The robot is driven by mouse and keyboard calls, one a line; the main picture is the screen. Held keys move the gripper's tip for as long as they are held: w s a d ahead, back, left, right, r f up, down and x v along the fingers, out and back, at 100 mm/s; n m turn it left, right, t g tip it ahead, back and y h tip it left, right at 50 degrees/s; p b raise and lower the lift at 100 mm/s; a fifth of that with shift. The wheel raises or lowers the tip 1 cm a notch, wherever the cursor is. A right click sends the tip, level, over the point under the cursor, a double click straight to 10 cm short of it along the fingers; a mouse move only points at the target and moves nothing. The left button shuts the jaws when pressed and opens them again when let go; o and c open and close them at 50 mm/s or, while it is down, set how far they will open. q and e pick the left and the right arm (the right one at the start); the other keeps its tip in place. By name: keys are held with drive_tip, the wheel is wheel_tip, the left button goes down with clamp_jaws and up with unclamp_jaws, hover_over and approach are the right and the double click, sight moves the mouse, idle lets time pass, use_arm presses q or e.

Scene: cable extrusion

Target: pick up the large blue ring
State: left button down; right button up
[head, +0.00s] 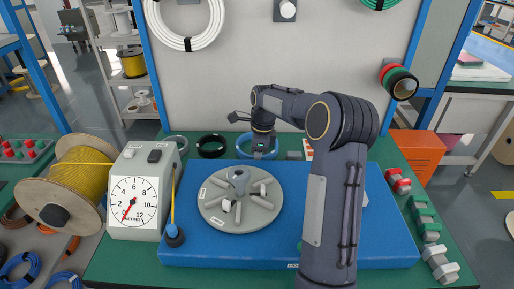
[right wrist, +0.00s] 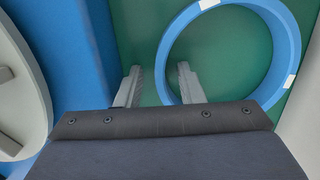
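The large blue ring (head: 240,147) lies on the green surface behind the blue mat, partly hidden by my right gripper (head: 262,155). In the right wrist view, the ring (right wrist: 290,52) carries white bands and lies at the upper right. My right gripper (right wrist: 159,67) is open and empty there. One finger appears over the inside of the ring and the other outside it, with the ring's left rim between them. I cannot tell how high the fingertips are. My left gripper is not in view.
A black ring (head: 212,146) and a grey ring (head: 177,142) lie left of the blue ring. A grey turntable (head: 240,211) sits on the blue mat (head: 230,257). A meter box (head: 138,192) stands left. An orange bin (head: 416,151) stands right.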

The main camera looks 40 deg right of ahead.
drive_tip(key=shift+c, duration=0.4)
clamp_jaws()
